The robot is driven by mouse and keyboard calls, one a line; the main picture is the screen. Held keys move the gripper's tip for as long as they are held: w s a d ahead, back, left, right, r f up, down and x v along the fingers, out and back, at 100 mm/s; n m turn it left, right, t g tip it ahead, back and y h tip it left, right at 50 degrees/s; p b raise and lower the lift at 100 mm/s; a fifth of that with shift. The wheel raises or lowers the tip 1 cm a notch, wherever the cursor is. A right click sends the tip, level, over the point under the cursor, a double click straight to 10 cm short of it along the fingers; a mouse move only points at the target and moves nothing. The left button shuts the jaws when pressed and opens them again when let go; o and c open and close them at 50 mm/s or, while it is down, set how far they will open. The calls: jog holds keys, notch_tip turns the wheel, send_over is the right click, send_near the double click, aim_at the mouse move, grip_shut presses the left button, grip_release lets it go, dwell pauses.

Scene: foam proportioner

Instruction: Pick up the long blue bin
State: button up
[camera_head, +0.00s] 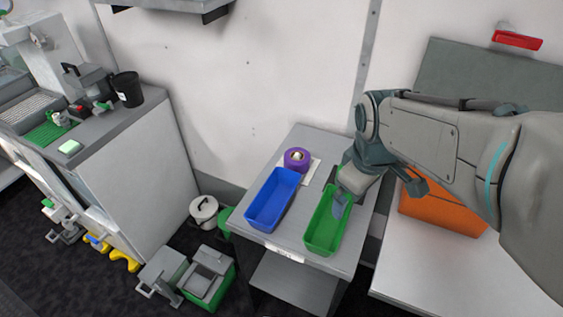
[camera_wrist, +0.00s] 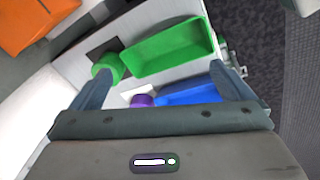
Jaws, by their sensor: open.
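The long blue bin (camera_head: 270,199) sits empty on a small grey table (camera_head: 295,245), left of a similar green bin (camera_head: 322,235). My gripper (camera_head: 341,203) is over the green bin in the head view, to the right of the blue bin and apart from it. In the wrist view my gripper (camera_wrist: 162,70) is open, with its fingers spread wide and nothing held. There the blue bin (camera_wrist: 188,95) shows low between the fingers, partly hidden by the gripper body. The green bin (camera_wrist: 168,54) lies beyond it.
A purple roll (camera_head: 297,159) stands on a white sheet behind the blue bin. A green roll (camera_wrist: 106,67) is near the green bin in the wrist view. An orange bin (camera_head: 440,212) is on the right-hand bench. Machines and a counter (camera_head: 135,165) stand at left.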

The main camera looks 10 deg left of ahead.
jog(key=w+a+f+n+g+p, duration=0.1)
jog(key=w+a+f+n, duration=0.1)
jog(key=w+a+n, duration=0.8)
jog(key=n+g+p, duration=0.1)
jog(key=n+p, duration=0.1)
jog(key=n, duration=1)
send_near(275, 206)
jog(key=shift+w+f, duration=0.3)
jog(key=shift+f, duration=0.6)
jog(key=shift+s+f+p, duration=0.2)
jog(key=shift+f+p, duration=0.85)
jog(key=shift+f, duration=1.6)
jog(key=c, duration=1.1)
